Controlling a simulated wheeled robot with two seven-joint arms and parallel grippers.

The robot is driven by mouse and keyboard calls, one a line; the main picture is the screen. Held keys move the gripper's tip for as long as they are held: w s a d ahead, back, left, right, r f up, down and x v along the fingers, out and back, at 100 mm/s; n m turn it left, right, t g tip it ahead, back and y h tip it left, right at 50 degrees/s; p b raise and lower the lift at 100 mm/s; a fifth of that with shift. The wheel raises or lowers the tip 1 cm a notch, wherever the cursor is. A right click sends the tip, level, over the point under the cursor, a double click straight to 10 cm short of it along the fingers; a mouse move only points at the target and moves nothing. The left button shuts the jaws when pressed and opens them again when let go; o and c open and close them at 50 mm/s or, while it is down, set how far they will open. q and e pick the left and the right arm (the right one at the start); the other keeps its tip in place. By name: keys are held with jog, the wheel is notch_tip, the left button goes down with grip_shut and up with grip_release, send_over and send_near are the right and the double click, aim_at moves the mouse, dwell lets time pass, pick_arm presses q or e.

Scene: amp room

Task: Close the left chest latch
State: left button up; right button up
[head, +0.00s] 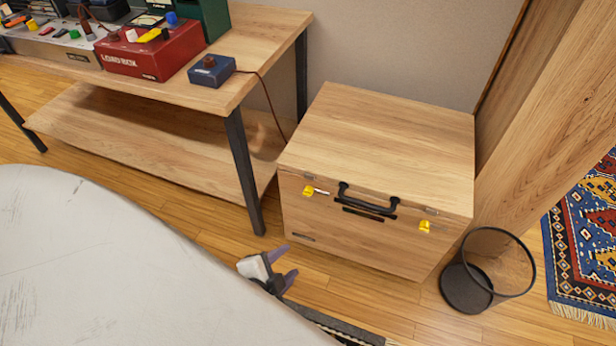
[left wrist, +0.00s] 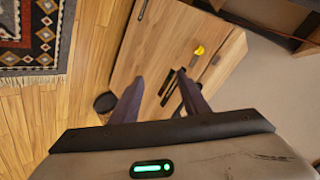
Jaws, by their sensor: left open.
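The wooden chest (head: 375,135) stands on the floor with its lid down. The left chest latch (head: 308,190) is a yellow tab on the upper left of the front face, with a small silver piece sticking out to its right. What looks like the same latch shows in the left wrist view (left wrist: 199,50). The right latch (head: 425,227) is another yellow tab. A black handle (head: 367,208) sits between them. My left gripper (head: 290,261) is open and empty, below and in front of the left latch, apart from the chest. My right gripper is not in view.
A wooden workbench (head: 265,30) with a low shelf (head: 130,125) stands left of the chest. It carries a red box (head: 150,52) and a small blue box (head: 211,72). A wire basket (head: 488,270) stands right of the chest, near a patterned rug (head: 590,240).

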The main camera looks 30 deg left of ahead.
pick_arm(q)
jog(key=w+a+f+m+t+y+b, duration=0.3)
jog(key=w+a+f+m+b, duration=0.3)
jog(key=m, duration=0.3)
jog(key=m+t+b, duration=0.5)
jog(key=m+b, duration=0.6)
jog(key=m, duration=0.4)
send_near(306, 195)
jog(key=shift+m+h, duration=0.3)
jog(key=shift+b+x, duration=1)
jog(key=shift+x, duration=2.95)
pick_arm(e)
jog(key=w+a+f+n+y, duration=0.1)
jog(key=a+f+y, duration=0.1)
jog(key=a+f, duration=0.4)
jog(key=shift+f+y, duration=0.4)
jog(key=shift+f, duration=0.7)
pick_arm(q)
jog(key=shift+a, duration=0.1)
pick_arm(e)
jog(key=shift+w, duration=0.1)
pick_arm(q)
grip_shut()
jog(key=c, duration=1.1)
grip_release()
